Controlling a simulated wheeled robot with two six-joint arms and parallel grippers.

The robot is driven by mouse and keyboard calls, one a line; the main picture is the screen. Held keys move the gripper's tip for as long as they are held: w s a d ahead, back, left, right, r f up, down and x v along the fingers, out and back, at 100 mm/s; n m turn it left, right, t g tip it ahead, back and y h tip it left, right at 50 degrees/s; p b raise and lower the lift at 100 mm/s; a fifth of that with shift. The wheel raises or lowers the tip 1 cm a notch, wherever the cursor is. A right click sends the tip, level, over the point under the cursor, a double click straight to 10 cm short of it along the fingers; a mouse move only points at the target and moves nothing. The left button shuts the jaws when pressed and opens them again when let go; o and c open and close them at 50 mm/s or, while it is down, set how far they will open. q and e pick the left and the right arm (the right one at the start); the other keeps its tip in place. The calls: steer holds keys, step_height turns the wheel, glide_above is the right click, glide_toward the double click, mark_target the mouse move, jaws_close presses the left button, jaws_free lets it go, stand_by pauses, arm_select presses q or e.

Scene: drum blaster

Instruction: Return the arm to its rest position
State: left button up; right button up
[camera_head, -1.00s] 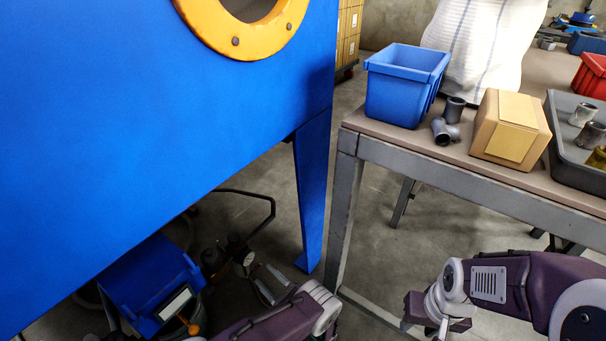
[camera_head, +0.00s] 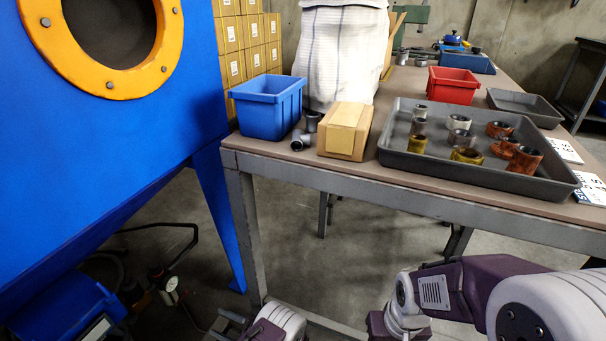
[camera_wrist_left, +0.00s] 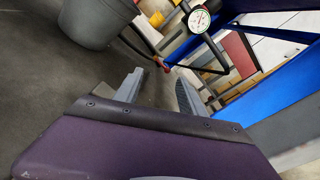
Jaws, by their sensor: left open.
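My left gripper (camera_head: 226,325) shows at the bottom edge of the head view, low beside the grey table leg and below the tabletop. In the left wrist view its two grey fingers (camera_wrist_left: 160,92) stand apart with nothing between them. My right arm (camera_head: 435,293) is bent at the lower right in front of the table. Its wrist end (camera_head: 388,325) reaches the bottom edge, and its fingers cannot be made out.
The blue machine (camera_head: 120,160) with an orange ring (camera_head: 167,40) fills the left. The table (camera_head: 300,168) holds a blue bin (camera_head: 268,110), a cardboard box (camera_head: 345,130), a grey tray (camera_head: 400,160) of several fittings and a red bin (camera_head: 452,86). A dial gauge (camera_wrist_left: 199,20) shows beyond the left fingers.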

arm_select(q)
steer(key=s+r+n+g+h+p, duration=0.3)
steer(key=s+r+n+g+p, duration=0.15)
steer(key=r, duration=0.45)
steer(key=s+r+n+g+h+p, duration=0.4)
steer(key=r+g, duration=0.2)
steer(key=r, duration=0.3)
steer(key=s+d+r+n+t+h+p, duration=0.3)
steer(key=r+n+h+p, duration=0.15)
steer(key=r, duration=0.55)
steer(key=s+d+r+n+t+h+p, duration=0.25)
steer(key=d+r+h, duration=0.2)
steer(key=r, duration=0.45)
step_height(320, 180, up, 37)
steer(key=p, duration=3.8)
steer(key=shift+s+a+r+g, duration=0.15)
steer(key=shift+s+a+g, duration=0.1)
steer(key=shift+s+g, duration=0.05)
steer(key=shift+n, duration=0.25)
